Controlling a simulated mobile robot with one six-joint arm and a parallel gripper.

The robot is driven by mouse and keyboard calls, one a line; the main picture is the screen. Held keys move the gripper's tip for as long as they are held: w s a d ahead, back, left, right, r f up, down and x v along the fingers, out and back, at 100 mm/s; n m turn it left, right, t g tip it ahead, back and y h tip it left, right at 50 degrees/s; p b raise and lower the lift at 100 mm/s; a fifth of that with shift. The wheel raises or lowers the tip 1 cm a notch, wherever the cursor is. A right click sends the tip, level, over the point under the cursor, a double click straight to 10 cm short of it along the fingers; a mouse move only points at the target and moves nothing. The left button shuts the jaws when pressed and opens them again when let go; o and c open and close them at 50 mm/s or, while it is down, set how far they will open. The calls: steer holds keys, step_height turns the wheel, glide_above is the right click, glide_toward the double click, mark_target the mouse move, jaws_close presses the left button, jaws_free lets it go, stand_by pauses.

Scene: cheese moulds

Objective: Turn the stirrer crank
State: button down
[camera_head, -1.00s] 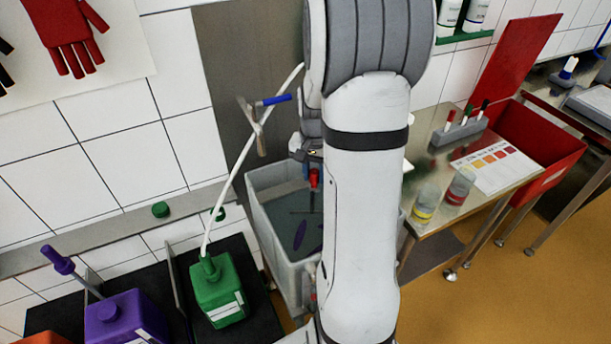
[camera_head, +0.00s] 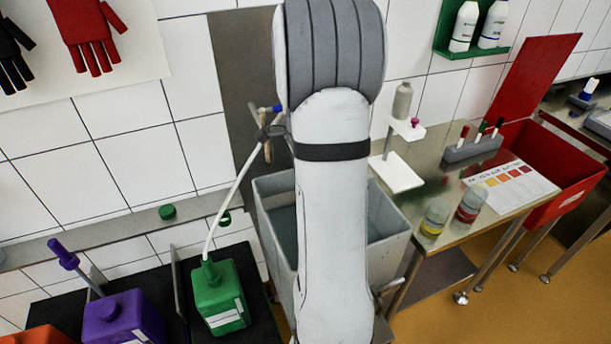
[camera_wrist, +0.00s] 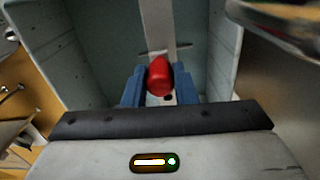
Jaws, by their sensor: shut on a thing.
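In the wrist view, a red rounded knob (camera_wrist: 158,77), apparently the stirrer crank's handle, sits between the two blue fingers of my gripper (camera_wrist: 159,88). The fingers are shut on it from both sides. A pale grey bar (camera_wrist: 157,25) runs away behind the knob, with a thin crosspiece near it. The grey tub (camera_head: 387,245) stands at the middle of the head view. My arm covers much of it there and hides the gripper and the knob.
A green canister (camera_head: 218,297) with a white hose (camera_head: 232,200) and a purple canister (camera_head: 123,318) stand left of the tub. A steel table (camera_head: 420,165) with two jars stands right.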

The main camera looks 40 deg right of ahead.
steer(key=shift+w+d+m, duration=0.15)
steer(key=shift+w+m, duration=0.15)
steer(key=shift+m, duration=0.55)
steer(key=shift+w+d+m, duration=0.15)
steer(key=shift+w+m, duration=0.1)
steer(key=shift+m, duration=0.6)
steer(key=shift+f, duration=0.1)
steer(key=c, duration=1.2)
jaws_free()
steer(key=shift+o, duration=0.2)
step_height(320, 180, up, 8)
steer(key=b, duration=0.1)
steer(key=shift+w, duration=0.1)
